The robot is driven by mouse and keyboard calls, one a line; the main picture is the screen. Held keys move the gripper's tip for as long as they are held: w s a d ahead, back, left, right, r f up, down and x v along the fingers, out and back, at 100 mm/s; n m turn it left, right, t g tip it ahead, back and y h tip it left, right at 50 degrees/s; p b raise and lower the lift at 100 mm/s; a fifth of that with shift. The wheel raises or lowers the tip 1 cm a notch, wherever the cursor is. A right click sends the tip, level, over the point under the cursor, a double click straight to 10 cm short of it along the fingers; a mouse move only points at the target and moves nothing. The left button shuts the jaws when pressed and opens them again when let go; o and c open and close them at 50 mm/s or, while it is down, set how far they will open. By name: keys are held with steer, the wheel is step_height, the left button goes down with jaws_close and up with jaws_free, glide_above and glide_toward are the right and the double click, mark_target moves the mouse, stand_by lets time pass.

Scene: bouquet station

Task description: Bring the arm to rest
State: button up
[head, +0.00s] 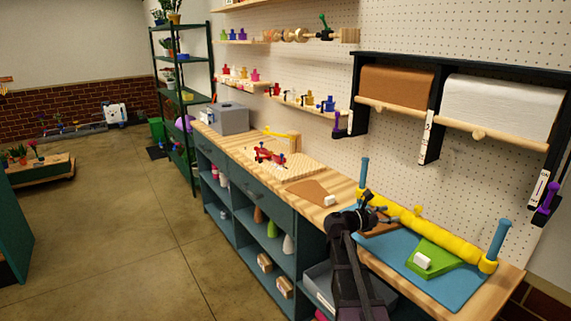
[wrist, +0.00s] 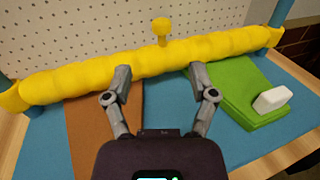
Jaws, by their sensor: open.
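My gripper (head: 378,212) is above the workbench at its near right part. In the wrist view, my gripper (wrist: 160,82) is open, its two fingers spread apart with nothing between them. A thick yellow bar (wrist: 100,74) runs across just beyond the fingertips, between blue posts; I cannot tell whether the fingertips touch it. The yellow bar (head: 425,226) also shows in the head view, partly hidden by my gripper. A small yellow knob (wrist: 161,30) stands up at its middle.
Below my gripper lie a blue mat (head: 460,281), a brown sheet (wrist: 90,130) and a green folded sheet (head: 437,257) with a white block (head: 422,261). A pegboard with paper rolls (head: 500,107) rises behind. Farther left on the bench are a red tool (head: 266,155) and a grey box (head: 222,118).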

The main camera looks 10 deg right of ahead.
steer(key=s+a+f+m+y+p, duration=0.1)
steer(key=a+m, duration=0.1)
steer(key=s+a+f+m+y, duration=0.2)
steer(key=s+a+f+m+y+p, duration=0.1)
steer(key=a+f+m+y, duration=0.1)
steer(key=shift+s+a+f+p, duration=0.1)
steer(key=shift+s+f+p, duration=0.1)
steer(key=shift+p, duration=0.1)
steer(key=s+a+f+m+y+p, duration=0.1)
steer(key=s+a+m+y, duration=0.3)
steer(key=a, duration=0.4)
steer(key=s+a+f+m+y+p, duration=0.2)
steer(key=s+a+m+y, duration=0.1)
steer(key=a, duration=0.6)
steer(key=s+a+f+m+g+y+p, duration=0.1)
steer(key=s+a+m+y, duration=0.3)
steer(key=a, duration=0.4)
steer(key=shift+s+a+f+m+y+p, duration=0.15)
steer(key=shift+s+f+m+y+p, duration=0.2)
steer(key=shift+f+m+y+p, duration=0.45)
steer(key=shift+r, duration=0.1)
